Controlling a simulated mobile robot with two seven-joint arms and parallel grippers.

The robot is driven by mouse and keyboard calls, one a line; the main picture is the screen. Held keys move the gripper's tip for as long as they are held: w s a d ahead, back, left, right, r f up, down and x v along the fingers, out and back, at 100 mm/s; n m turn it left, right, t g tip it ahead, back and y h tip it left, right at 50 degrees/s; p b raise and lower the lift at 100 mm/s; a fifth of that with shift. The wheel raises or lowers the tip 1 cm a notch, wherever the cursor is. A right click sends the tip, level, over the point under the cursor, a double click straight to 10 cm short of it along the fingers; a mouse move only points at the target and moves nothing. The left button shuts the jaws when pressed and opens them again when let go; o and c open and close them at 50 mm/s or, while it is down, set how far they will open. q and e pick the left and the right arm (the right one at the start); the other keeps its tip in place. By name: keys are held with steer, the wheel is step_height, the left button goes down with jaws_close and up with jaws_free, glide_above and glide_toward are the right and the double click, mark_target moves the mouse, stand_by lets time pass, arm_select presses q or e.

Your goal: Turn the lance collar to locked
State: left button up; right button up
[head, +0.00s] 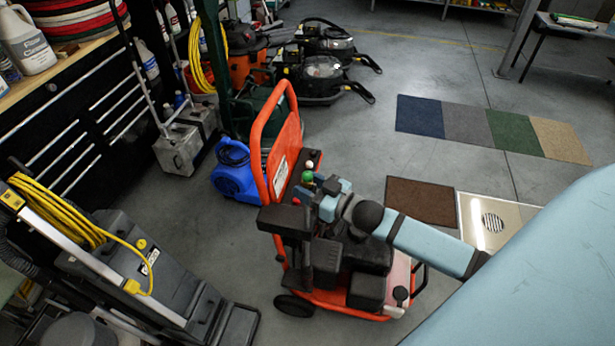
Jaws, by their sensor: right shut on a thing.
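The orange-framed machine (279,150) stands on wheels in the middle of the head view, with an upright handle frame and black parts low on its base. A green knob (308,177), a white knob (309,165) and a small red part (296,201) show at its upper panel. My right gripper (312,197) is at this panel, just below the green knob, and is shut on a small part there, which I take to be the lance collar. The gripper and wrist hide most of that part, so its locked or unlocked setting cannot be read. My left gripper is not in view.
A blue blower (236,172) stands close behind the machine. A dark grey floor machine (150,268) with a yellow cord is at the left. A brown mat (420,202) and a floor drain (492,222) lie to the right. Open floor lies beyond, with a four-coloured mat (490,128).

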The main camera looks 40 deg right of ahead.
steer(key=m+t+h+p, duration=0.1)
steer(key=m+h, duration=0.1)
steer(key=h, duration=0.1)
steer(key=shift+r, duration=0.1)
steer(key=m+h+p, duration=0.1)
steer(key=m+h, duration=0.1)
steer(key=shift+h, duration=0.4)
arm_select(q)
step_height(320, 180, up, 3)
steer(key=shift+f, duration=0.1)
arm_select(e)
steer(key=shift+m+h, duration=0.3)
steer(key=shift+h, duration=0.3)
steer(key=shift+m+h, duration=0.3)
steer(key=shift+h, duration=0.2)
steer(key=o, duration=0.9)
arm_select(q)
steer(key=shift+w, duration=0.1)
arm_select(e)
steer(key=shift+o, duration=0.2)
